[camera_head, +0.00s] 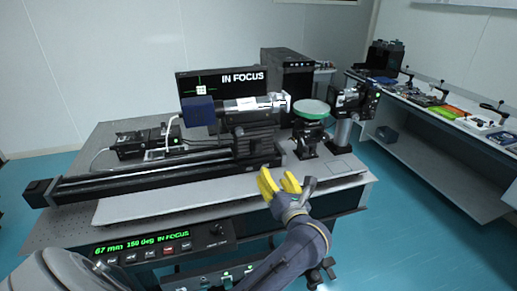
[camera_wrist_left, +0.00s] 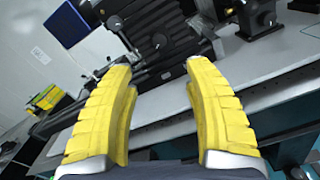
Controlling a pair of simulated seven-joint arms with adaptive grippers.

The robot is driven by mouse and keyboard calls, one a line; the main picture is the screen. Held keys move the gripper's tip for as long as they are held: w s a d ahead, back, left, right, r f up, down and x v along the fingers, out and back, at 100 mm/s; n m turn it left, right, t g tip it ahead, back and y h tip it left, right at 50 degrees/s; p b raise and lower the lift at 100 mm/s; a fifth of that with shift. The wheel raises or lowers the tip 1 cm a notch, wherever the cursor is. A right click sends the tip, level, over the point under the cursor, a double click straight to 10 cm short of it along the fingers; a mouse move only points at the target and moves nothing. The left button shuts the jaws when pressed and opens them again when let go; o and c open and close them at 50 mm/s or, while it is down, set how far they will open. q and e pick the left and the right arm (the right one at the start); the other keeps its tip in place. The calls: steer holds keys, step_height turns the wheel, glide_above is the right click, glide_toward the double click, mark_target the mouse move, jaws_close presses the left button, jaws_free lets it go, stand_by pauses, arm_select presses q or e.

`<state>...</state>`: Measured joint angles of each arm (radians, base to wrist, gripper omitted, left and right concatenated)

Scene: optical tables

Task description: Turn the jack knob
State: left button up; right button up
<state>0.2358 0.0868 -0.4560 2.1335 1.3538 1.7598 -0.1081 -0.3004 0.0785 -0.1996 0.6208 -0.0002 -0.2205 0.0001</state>
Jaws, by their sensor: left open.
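The black jack (camera_head: 256,146) stands on the long rail under the camera and lens unit. In the left wrist view the jack's dark body fills the top middle, and a round dark knob (camera_wrist_left: 158,41) shows on its near face. My left gripper (camera_head: 279,180), with yellow fingers, is in front of the jack, near the table's front edge. In the left wrist view the left gripper (camera_wrist_left: 160,66) is open, with nothing between its fingers. The knob lies just beyond the gap between the fingertips. I see no contact with it. My right gripper is not in view.
A blue box (camera_head: 198,111) sits at the left end of the lens unit. A green-topped round stage (camera_head: 311,109) stands to the right. The monitor (camera_head: 222,84) reads IN FOCUS. The control panel (camera_head: 165,243) reads 67 mm, 150 deg, IN FOCUS. A side bench (camera_head: 430,160) is at right.

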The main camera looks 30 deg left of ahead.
mark_target(259, 149)
arm_select(q)
steer(key=x, duration=1.7)
steer(key=shift+a+f, duration=0.2)
steer(key=shift+f, duration=0.1)
jaws_close()
